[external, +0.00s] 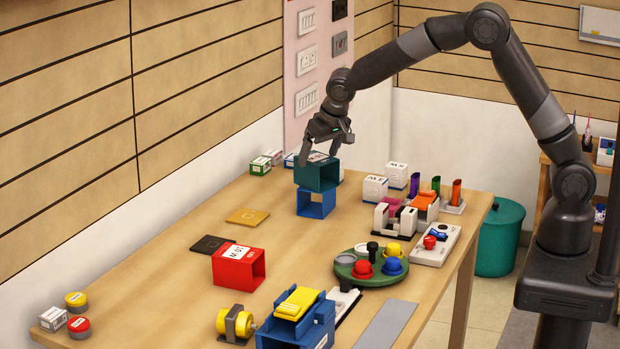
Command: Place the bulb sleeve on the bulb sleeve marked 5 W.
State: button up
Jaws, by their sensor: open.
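A teal open-ended bulb sleeve (316,175) sits on top of a blue bulb sleeve (316,204) towards the back of the table. The two appear to touch and are roughly lined up. A pale label lies on the teal sleeve's top, but I cannot read it. No wattage shows on the blue sleeve. My gripper (319,157) is open, pointing down at the teal sleeve's top edge, with its fingertips close to it. I cannot tell whether they touch it. A red bulb sleeve (238,267) with a white label, seemingly 10 W, stands nearer the front.
A green round tray (345,271) with coloured caps is right of centre. A blue tape dispenser (296,325) stands in front. Small white boxes (375,188) stand right of the stacked sleeves. Flat black (212,244) and tan (247,216) plates lie left.

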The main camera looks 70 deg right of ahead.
jog(key=s+r, duration=1.3)
jog(key=r, duration=0.2)
jog(key=s+d+n+t+y, duration=0.1)
jog(key=s+n, duration=0.3)
jog(key=s, duration=2.5)
jog(key=shift+s+d+t+y, duration=0.3)
jog(key=shift+d+y, duration=0.1)
jog(key=shift+d, duration=0.1)
jog(key=shift+o, duration=0.4)
jog(key=shift+w+r, duration=0.1)
